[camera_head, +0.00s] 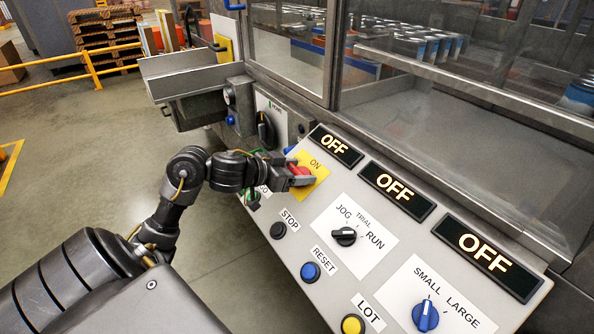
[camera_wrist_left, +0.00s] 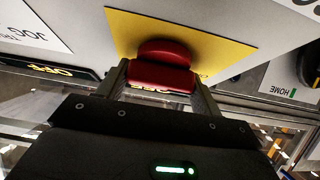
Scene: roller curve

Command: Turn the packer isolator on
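The packer isolator is a red rotary knob (camera_head: 299,171) on a yellow plate (camera_head: 318,164) marked ON, at the upper left of the sloped control panel. My left gripper (camera_head: 300,177) is at this knob, with its fingers on either side of it. In the left wrist view the red knob (camera_wrist_left: 162,68) sits between the two fingers (camera_wrist_left: 160,85), in front of the yellow plate (camera_wrist_left: 190,38). The fingers appear close against the knob's sides. My right gripper is not in view.
The panel also carries a black JOG/RUN knob (camera_head: 345,236), a blue SMALL/LARGE knob (camera_head: 425,315), and STOP (camera_head: 278,230), RESET (camera_head: 310,272) and LOT (camera_head: 352,324) buttons. Two more displays (camera_head: 397,190) read OFF. Glass guards rise behind. The floor at left is open.

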